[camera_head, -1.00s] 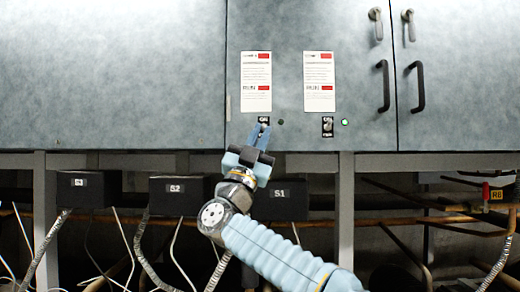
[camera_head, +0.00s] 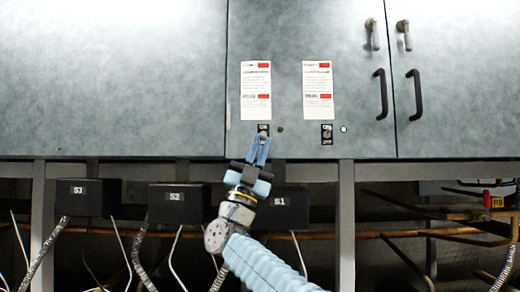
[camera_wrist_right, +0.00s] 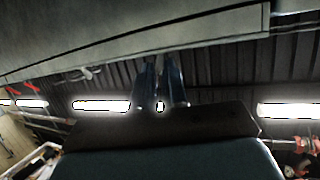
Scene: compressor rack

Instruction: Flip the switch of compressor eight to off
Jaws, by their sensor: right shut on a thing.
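Two small switches on black plates sit low on the blue-grey cabinet door. The left switch (camera_head: 263,129) has a dark indicator lamp (camera_head: 280,129) beside it. The print is too small to tell which is compressor eight. My right gripper (camera_head: 262,142) points up at the left switch from below, its blue fingertips shut on the switch's lever, which they mostly hide. In the right wrist view the two fingers (camera_wrist_right: 160,82) reach up towards the panel's lower edge. My left gripper is not in view.
Two white placards (camera_head: 256,91) with red marks are above the switches. Black door handles (camera_head: 382,93) are at the right. Below the cabinet are black boxes marked S1 (camera_head: 290,202), S2 (camera_head: 176,202) and S3 (camera_head: 88,197), with pipes and hoses.

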